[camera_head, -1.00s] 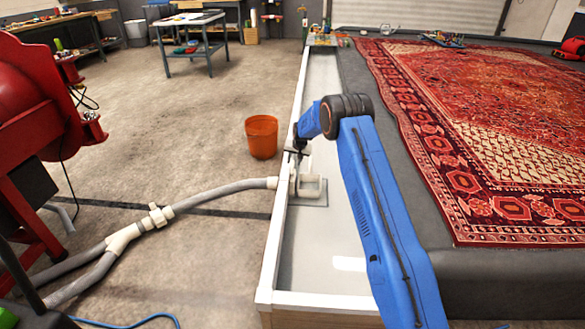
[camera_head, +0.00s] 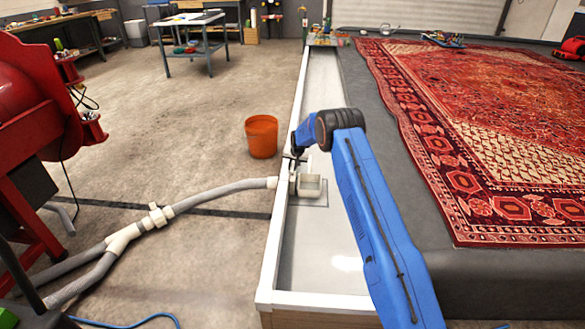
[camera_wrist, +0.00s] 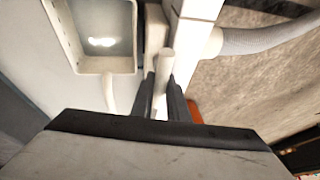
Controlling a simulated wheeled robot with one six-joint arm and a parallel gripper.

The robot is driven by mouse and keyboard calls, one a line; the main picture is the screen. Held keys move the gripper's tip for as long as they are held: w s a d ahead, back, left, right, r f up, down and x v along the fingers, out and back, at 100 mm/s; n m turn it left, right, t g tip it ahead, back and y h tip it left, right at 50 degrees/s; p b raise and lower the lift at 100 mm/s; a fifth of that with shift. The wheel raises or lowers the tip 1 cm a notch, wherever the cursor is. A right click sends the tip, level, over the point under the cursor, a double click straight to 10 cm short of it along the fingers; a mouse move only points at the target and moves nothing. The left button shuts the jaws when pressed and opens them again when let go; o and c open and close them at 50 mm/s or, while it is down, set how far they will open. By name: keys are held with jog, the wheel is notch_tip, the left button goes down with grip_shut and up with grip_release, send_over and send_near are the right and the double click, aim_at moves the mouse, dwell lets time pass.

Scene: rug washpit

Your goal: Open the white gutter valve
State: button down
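The white gutter valve (camera_head: 310,186) sits in the gutter (camera_head: 318,240) against its left wall, where a grey hose joins from outside. My gripper (camera_head: 293,168) is at the valve's upper left, small and partly hidden by my wrist. In the wrist view, the dark fingers of my gripper (camera_wrist: 164,92) stand on either side of the valve's white handle (camera_wrist: 164,66) and look closed on it. The valve's box-like part (camera_wrist: 103,66) shows to the left of the fingers. The handle's lower end is hidden between the fingers.
The grey hose (camera_head: 215,192) runs left over the floor. An orange bucket (camera_head: 262,136) stands just outside the gutter, beyond the valve. A patterned red rug (camera_head: 480,130) lies on the raised grey platform at right. A red machine (camera_head: 40,110) stands at left.

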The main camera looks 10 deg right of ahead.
aim_at(293, 165)
jog(key=shift+r, duration=2.65)
jog(key=c, duration=1.7)
grip_release()
jog(key=shift+c, duration=0.2)
jog(key=v, duration=1.7)
jog(key=shift+r, duration=0.15)
jog(key=shift+d, duration=0.1)
